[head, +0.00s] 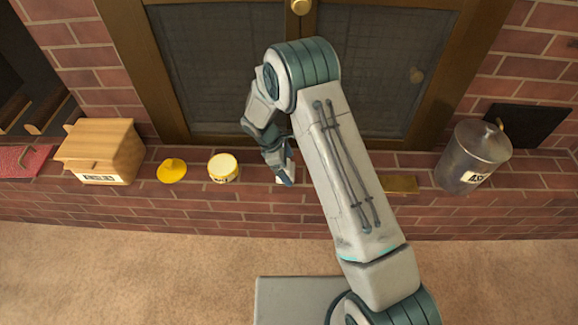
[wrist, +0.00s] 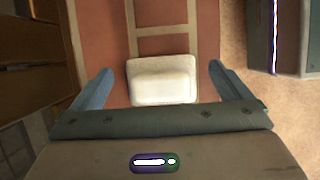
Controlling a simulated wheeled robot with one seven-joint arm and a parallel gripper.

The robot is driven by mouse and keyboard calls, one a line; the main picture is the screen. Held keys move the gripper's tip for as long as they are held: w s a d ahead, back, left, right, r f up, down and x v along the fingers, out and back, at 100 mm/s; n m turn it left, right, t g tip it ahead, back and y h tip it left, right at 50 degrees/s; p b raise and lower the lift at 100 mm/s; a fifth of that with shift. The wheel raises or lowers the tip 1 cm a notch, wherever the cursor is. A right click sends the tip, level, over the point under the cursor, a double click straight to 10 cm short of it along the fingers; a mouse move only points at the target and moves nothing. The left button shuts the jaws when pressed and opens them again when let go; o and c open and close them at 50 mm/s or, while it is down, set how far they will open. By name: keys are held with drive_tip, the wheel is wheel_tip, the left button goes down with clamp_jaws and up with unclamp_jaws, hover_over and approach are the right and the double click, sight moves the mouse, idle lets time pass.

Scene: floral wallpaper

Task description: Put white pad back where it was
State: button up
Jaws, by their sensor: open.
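The white pad (wrist: 162,82) lies on the brick ledge, seen in the wrist view between the two fingers and a little beyond them. My gripper (wrist: 158,78) is open, with a blue finger on each side of the pad and a gap on both sides. In the head view my gripper (head: 282,174) points down at the ledge in front of the dark glass doors. A small part of the white pad (head: 290,172) shows there beside the fingers, and the rest is hidden by my gripper and arm.
A red cloth (head: 22,161) lies at the far left. The carpet in front is clear.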

drive_tip(key=p+v, duration=0.3)
drive_tip(key=v, duration=0.7)
drive_tip(key=shift+r, duration=0.25)
idle(0.8)
